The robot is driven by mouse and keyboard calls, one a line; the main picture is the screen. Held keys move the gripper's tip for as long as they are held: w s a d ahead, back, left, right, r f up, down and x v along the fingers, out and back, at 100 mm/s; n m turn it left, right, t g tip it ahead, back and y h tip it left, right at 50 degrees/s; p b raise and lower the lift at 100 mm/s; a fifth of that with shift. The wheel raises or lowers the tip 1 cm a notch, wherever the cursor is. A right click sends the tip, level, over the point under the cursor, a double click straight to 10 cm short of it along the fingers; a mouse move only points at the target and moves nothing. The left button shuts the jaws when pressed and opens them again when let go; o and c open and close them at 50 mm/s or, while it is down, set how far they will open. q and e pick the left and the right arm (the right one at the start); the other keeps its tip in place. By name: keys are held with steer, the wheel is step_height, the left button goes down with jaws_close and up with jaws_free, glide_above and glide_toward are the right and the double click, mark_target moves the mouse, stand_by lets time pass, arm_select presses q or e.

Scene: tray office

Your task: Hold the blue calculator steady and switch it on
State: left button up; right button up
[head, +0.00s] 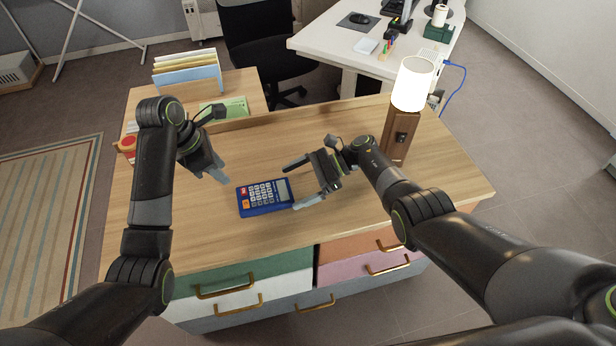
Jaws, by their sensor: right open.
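The blue calculator (258,211) lies flat on the wooden desktop (330,230). It has pale keys, red and orange keys at its left end and a grey display at its right end; I cannot tell if the display is lit. My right gripper (292,186) is open at the calculator's right end, one finger beyond the far right corner and the other close to the right edge. I cannot tell if that finger touches it. My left gripper (222,178) is up and left of the calculator, apart from it; its finger gap is not clear.
A lit lamp (413,84) on a wooden base stands at the back right. A file rack (188,78) and a green paper (236,106) are at the back left. A red item (127,145) sits at the left edge. The desktop around the calculator is clear.

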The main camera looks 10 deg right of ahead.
mark_target(284, 190)
steer(key=shift+x, duration=1.95)
arm_select(q)
steer(key=shift+c, duration=0.5)
arm_select(e)
steer(key=c, duration=1.1)
arm_select(q)
jaws_close()
arm_select(e)
steer(key=shift+o, duration=0.2)
